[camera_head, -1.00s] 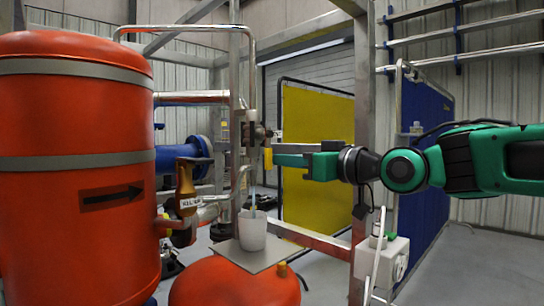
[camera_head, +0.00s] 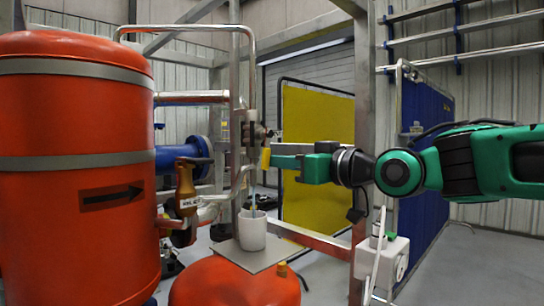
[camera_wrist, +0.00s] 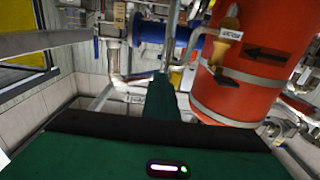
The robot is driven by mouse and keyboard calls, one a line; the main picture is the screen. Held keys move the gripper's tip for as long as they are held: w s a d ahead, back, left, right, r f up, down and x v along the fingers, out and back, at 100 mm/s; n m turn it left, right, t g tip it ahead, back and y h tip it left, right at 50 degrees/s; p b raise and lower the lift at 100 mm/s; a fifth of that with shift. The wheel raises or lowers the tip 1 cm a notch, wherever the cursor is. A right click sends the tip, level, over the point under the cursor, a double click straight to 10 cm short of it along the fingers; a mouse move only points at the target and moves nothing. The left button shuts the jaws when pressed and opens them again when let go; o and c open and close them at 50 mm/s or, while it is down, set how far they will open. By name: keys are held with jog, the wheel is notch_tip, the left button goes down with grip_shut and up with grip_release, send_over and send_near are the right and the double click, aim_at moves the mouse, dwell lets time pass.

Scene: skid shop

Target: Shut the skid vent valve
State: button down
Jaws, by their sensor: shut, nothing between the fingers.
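A valve (camera_head: 256,133) sits on the upright pipe left of my gripper. A yellow lever handle (camera_head: 265,159) hangs below it. My gripper (camera_head: 272,155) is shut and empty, pointing left. Its fingertips are at the yellow handle's right side in the head view; whether they touch it I cannot tell. I cannot read any label that names the vent valve.
A brass relief valve (camera_head: 186,187) with a tag is beside the orange tank (camera_head: 75,170). A white cup (camera_head: 252,231) stands on a plate (camera_head: 250,256) below the pipe. A steel post (camera_head: 362,110) stands behind my wrist, and a white box (camera_head: 385,259) is below it.

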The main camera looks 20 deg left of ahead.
jog(key=shift+s+a+f, duration=0.1)
jog(key=shift+s+a, duration=0.05)
jog(key=shift+s, duration=0.35)
jog(key=shift+s+a+r, duration=0.2)
jog(key=shift+s+a, duration=0.2)
jog(key=shift+s, duration=0.4)
jog(key=shift+s+a+r, duration=0.2)
jog(key=shift+s+r, duration=0.05)
jog(key=shift+s, duration=0.2)
jog(key=shift+s+a+r, duration=0.15)
jog(key=shift+s+r, duration=0.1)
jog(key=shift+s, duration=0.15)
jog(key=shift+r, duration=0.1)
jog(key=shift+s+a+r, duration=0.25)
jog(key=shift+s+r, duration=0.35)
jog(key=shift+r, duration=0.05)
